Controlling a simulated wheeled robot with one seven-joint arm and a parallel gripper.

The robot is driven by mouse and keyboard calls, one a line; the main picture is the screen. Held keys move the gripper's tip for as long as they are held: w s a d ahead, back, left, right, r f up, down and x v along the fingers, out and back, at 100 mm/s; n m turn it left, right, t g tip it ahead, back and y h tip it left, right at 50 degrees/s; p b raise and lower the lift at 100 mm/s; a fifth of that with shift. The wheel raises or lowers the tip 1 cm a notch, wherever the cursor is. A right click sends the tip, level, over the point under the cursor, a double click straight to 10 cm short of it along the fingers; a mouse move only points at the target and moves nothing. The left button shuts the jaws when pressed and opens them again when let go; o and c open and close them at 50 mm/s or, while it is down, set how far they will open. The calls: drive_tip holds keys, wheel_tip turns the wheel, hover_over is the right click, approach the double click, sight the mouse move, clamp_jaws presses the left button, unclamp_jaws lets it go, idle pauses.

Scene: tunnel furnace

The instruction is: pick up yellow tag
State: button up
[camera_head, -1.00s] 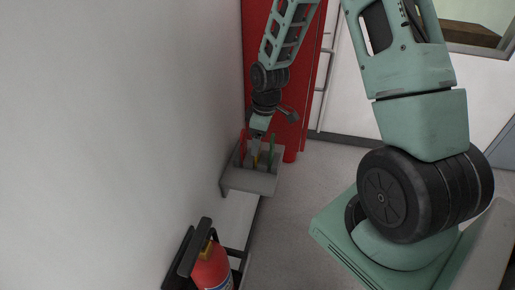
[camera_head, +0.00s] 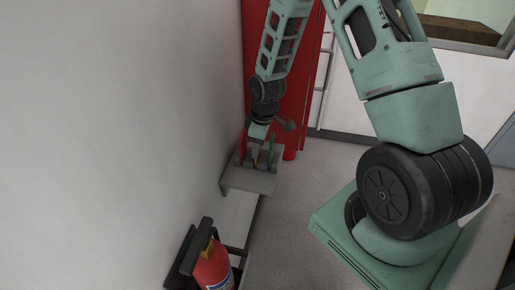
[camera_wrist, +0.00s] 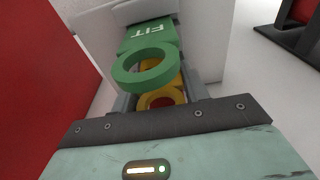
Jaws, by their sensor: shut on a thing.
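The yellow tag (camera_wrist: 162,98) shows its ring between my gripper's fingers in the wrist view, partly behind a green tag's ring. In the head view it is a small yellow sliver (camera_head: 256,161) in a grey wall holder (camera_head: 250,181), below my gripper (camera_head: 257,145). My gripper also shows in the wrist view (camera_wrist: 160,92), shut on the yellow tag. The lower part of the tag is hidden. The green tag (camera_wrist: 150,68), with white letters reading "FIT", lies right beside the fingers; it stands at the holder's right in the head view (camera_head: 272,149).
A red tag (camera_head: 242,147) stands at the holder's left, close to the wall (camera_head: 130,130). A red cabinet (camera_head: 307,80) is behind. A fire extinguisher (camera_head: 213,266) hangs on the wall nearer to me. The floor (camera_head: 305,200) right of the holder is clear.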

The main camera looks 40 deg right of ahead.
drive_tip(key=shift+r, duration=0.1)
drive_tip(key=shift+r+b, duration=1.3)
drive_tip(key=shift+r, duration=3.65)
drive_tip(key=shift+r, duration=0.1)
